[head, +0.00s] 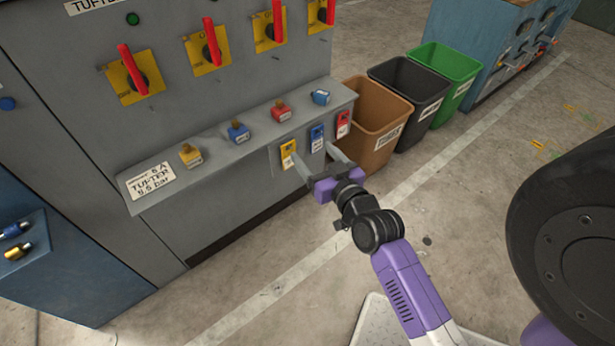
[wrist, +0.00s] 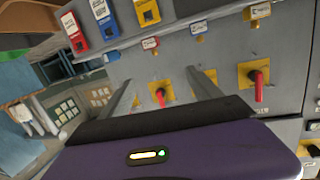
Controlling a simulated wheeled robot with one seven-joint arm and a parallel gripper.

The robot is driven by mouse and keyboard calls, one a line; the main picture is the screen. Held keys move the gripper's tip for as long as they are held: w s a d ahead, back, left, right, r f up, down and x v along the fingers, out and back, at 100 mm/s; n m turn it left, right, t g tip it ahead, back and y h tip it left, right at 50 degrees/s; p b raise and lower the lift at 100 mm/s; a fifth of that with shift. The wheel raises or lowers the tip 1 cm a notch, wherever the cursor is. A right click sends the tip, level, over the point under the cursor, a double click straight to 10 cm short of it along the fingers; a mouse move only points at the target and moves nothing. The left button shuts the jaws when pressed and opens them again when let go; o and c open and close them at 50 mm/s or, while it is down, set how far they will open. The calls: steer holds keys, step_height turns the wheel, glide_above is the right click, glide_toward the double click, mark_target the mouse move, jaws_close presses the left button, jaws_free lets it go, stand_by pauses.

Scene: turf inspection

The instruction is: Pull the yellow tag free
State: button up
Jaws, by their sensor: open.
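The yellow tag (head: 287,153) hangs on the front face of the grey panel's ledge, leftmost in a row of three in the head view. A blue tag (head: 316,137) and a red tag (head: 343,123) hang to its right. The yellow tag (wrist: 147,12) also shows at the top edge of the wrist view, partly cut off. My gripper (head: 313,154) is open, its jaws apart in front of the ledge. Its left finger overlaps the area just beside the yellow tag in the head view; I cannot tell whether it touches. Nothing shows between the fingers (wrist: 160,72).
Small yellow, blue and red padlock-like blocks (head: 238,131) sit along the ledge top (head: 215,151). Red-handled switches (head: 212,44) are above. Brown (head: 377,108), black and green bins stand close right of the ledge. The floor in front is open.

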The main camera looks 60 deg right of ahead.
steer(key=w+d+f+y+b, duration=0.1)
steer(key=w+d+f+b, duration=0.2)
steer(key=d+f, duration=0.5)
steer(key=n+g+y, duration=0.1)
steer(key=n+y, duration=0.2)
glide_toward(289, 151)
steer(key=f, duration=0.1)
steer(key=shift+b+x, duration=0.3)
steer(key=shift+x, duration=3.7)
steer(key=shift+s, duration=0.1)
steer(key=c, duration=1.5)
steer(key=shift+o, duration=0.2)
steer(key=shift+r, duration=0.15)
steer(key=shift+r+p, duration=0.35)
steer(key=shift+s+a, duration=0.35)
steer(key=shift+s, duration=0.3)
